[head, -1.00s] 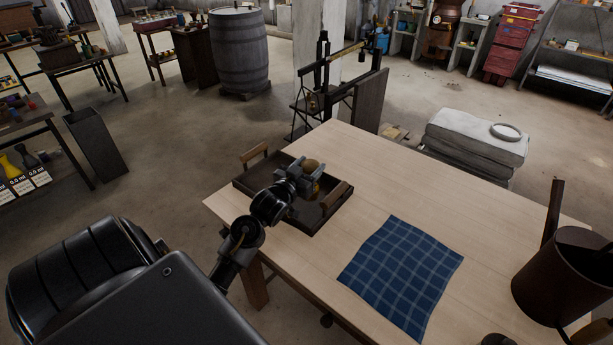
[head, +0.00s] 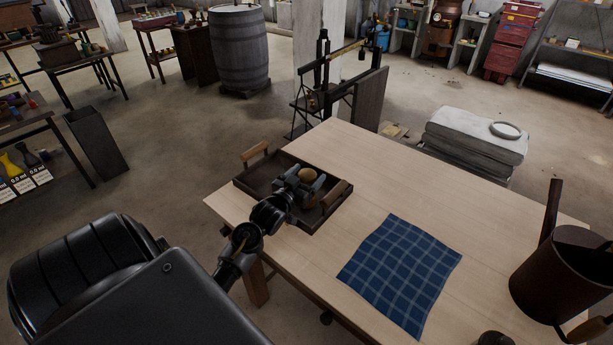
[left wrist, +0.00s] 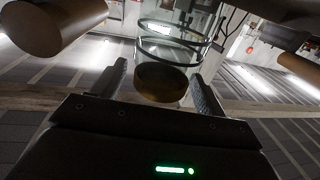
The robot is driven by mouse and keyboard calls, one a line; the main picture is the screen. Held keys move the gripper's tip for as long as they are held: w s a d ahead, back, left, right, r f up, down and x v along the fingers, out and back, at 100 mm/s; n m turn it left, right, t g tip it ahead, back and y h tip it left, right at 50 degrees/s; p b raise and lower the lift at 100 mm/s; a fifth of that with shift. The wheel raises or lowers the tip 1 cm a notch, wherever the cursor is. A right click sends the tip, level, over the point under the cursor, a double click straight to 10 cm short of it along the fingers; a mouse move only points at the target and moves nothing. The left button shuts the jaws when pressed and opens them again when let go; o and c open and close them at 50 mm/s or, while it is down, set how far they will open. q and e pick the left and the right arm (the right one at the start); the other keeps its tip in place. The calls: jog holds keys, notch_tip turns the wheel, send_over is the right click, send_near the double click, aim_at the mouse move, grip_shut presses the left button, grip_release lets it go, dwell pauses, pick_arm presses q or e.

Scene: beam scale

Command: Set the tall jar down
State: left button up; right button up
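The tall jar (head: 307,175) has a round tan stopper and stands upright over the dark tray (head: 257,187), near its right end. My left gripper (head: 301,186) is low in the tray with its fingers on either side of the jar. In the left wrist view the clear glass jar (left wrist: 165,45) with its brown stopper lies between the two fingers (left wrist: 160,85). My right gripper is not in view.
The tray has wooden handles (head: 335,195) at its ends and sits at the left corner of the pale table (head: 400,170). A blue checked cloth (head: 400,275) lies to its right. A brown bucket-like vessel (head: 550,275) stands at the far right. The table between is clear.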

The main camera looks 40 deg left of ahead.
pick_arm(q)
jog(key=shift+r, duration=0.1)
jog(key=shift+s, duration=0.3)
jog(key=s+d+b, duration=0.1)
jog(key=s+d, duration=0.1)
jog(key=s, duration=0.9)
jog(key=shift+b, duration=0.35)
jog(key=shift+s, duration=0.1)
